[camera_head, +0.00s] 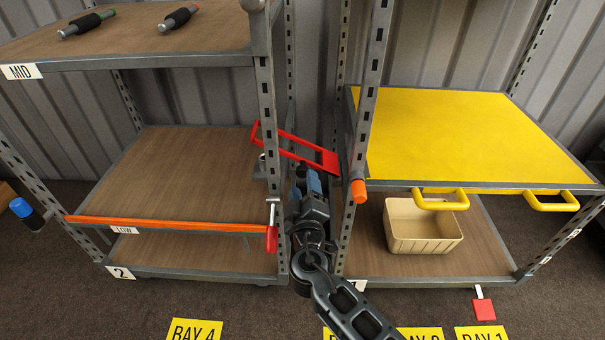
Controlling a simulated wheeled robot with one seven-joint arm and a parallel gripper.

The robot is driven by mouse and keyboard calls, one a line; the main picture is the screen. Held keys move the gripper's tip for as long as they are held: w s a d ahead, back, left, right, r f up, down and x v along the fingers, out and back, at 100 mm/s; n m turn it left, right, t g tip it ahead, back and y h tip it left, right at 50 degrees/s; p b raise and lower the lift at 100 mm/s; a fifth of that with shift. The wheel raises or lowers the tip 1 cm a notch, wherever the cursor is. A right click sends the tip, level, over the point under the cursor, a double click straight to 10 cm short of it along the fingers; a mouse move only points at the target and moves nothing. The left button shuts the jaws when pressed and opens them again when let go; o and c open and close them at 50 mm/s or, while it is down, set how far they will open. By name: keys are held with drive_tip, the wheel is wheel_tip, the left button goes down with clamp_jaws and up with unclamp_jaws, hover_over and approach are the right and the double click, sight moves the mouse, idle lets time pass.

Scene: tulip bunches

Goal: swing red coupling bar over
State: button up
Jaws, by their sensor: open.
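The red coupling bar (327,159) is a flat red piece with a long open loop, lying aslant in the gap between the left and right racks. Its loop end is by the left rack's inner post, and its broad end is near the right rack's post. My gripper (303,170) is just below the bar, at the end of my arm, which reaches up through the gap. The gripper is open. Its fingertips are small and dark here, and I cannot tell whether they touch the bar.
The left rack has wooden shelves (190,170), an orange front rail (160,222) and a red latch (271,239). The right rack has a yellow top (450,135), yellow handles (440,199), an orange-tipped peg (358,191) and a beige bin (425,240) below. Posts hem in my arm.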

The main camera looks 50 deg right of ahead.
sight(303, 175)
drive_tip(key=x, duration=0.7)
drive_tip(key=shift+d, duration=0.1)
clamp_jaws()
idle(0.4)
